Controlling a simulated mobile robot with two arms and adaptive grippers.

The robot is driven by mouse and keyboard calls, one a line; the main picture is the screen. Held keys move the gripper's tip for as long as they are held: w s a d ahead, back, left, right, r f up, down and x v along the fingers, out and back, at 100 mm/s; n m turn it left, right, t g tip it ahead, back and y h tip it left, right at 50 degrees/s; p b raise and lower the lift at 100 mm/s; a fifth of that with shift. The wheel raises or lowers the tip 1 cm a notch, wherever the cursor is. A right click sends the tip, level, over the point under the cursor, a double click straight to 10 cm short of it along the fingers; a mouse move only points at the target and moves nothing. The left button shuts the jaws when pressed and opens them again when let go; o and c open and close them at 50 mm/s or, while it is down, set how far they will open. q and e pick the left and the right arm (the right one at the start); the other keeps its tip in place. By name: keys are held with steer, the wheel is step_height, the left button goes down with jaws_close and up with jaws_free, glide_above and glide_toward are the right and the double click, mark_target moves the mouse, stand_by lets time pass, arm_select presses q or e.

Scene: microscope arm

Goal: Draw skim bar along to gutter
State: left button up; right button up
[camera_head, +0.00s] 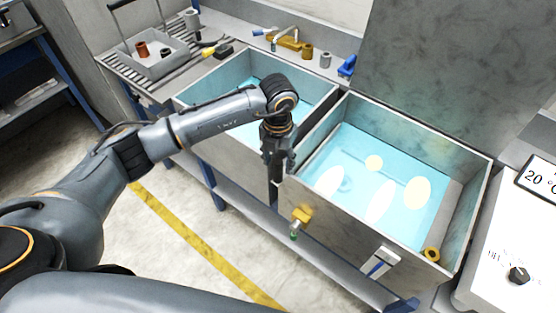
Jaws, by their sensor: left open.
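The right tank (487,178) holds pale blue liquid (350,160) with several pale patches, one of them a cream patch (417,192). A grey strip (446,214) along its right end looks like the gutter. I cannot make out the skim bar for certain. My left gripper (277,172) is open and points down by the front, near the gap between the two tanks. A dark upright piece shows just below it; I cannot tell whether it is part of the bench. My right gripper is out of view.
The left tank (190,101) also holds blue liquid. A yellow ring (432,254) sits at the right tank's front right corner. A control panel (500,250) stands at the right.

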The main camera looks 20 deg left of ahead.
arm_select(q)
steer(key=shift+f, duration=1.15)
jaws_close()
